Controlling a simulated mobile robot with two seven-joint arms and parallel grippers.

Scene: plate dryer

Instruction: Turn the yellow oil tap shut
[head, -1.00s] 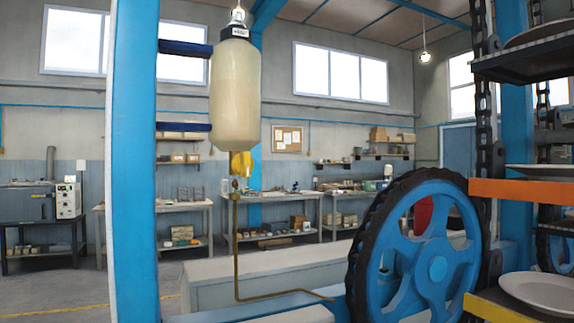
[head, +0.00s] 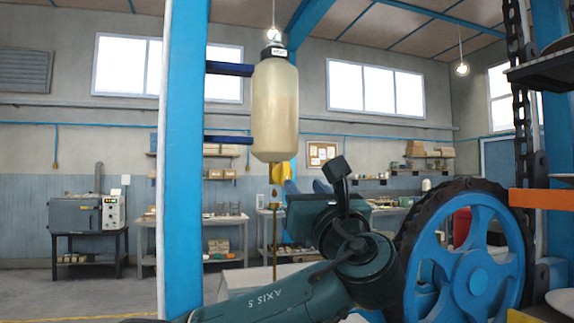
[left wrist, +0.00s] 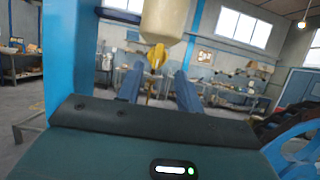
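The yellow oil tap (head: 276,174) sits under the cream oil bottle (head: 275,112), above a thin brass pipe. In the left wrist view the tap (left wrist: 157,54) stands upright, seen between and just beyond the fingertips. My left gripper (head: 305,186) is open and empty, its blue fingers pointing toward the tap from below and to its right in the head view. In the left wrist view the open fingers (left wrist: 158,74) stand apart on both sides of the tap's line. I see no contact. My right gripper is not in view.
A blue post (head: 184,160) with two dark blue brackets holds the bottle on the left. A large blue wheel with a black chain rim (head: 470,265) stands on the right. Workbenches stand far behind.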

